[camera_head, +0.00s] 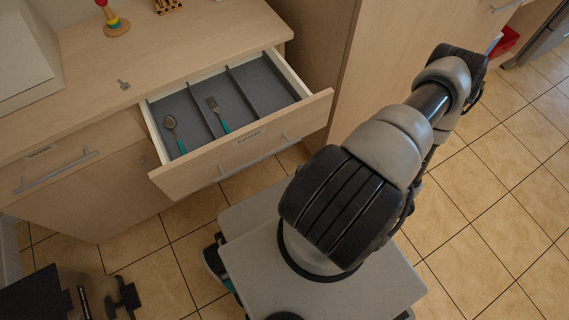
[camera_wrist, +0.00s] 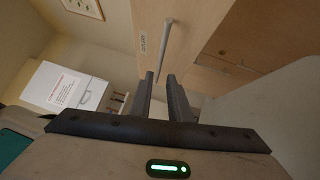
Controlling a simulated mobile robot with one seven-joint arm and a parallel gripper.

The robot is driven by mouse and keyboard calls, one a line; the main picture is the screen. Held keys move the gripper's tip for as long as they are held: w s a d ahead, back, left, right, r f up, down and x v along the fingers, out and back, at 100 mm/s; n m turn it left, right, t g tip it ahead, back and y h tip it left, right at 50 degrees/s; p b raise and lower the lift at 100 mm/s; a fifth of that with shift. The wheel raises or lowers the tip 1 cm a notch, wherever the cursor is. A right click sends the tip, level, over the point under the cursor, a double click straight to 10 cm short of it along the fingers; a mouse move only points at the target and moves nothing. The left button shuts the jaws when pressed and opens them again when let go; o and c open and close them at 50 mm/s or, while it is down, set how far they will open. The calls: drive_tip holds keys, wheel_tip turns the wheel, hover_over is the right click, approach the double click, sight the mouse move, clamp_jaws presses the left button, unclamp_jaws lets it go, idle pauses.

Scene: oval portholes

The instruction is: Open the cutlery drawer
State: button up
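The cutlery drawer (camera_head: 290,115) stands pulled out of the wooden counter in the head view, with a label and a bar handle (camera_head: 253,157) on its front. Its grey dividers show, with a spoon (camera_head: 172,127) and a fork (camera_head: 213,107) inside. In the wrist view my gripper (camera_wrist: 161,76) is open, its two dark fingers apart. A bar handle (camera_wrist: 167,42) beside a label appears just past the fingertips; its lower end shows between them in the picture.
A closed drawer (camera_head: 45,172) with its own handle is at the left. A toy-like stacked figure (camera_head: 113,20) and a white box (camera_head: 22,55) stand on the counter. Tiled floor (camera_head: 490,210) is open at right. A dark shape at lower left is cut off.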

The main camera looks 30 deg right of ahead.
drive_tip(key=shift+v, duration=2.15)
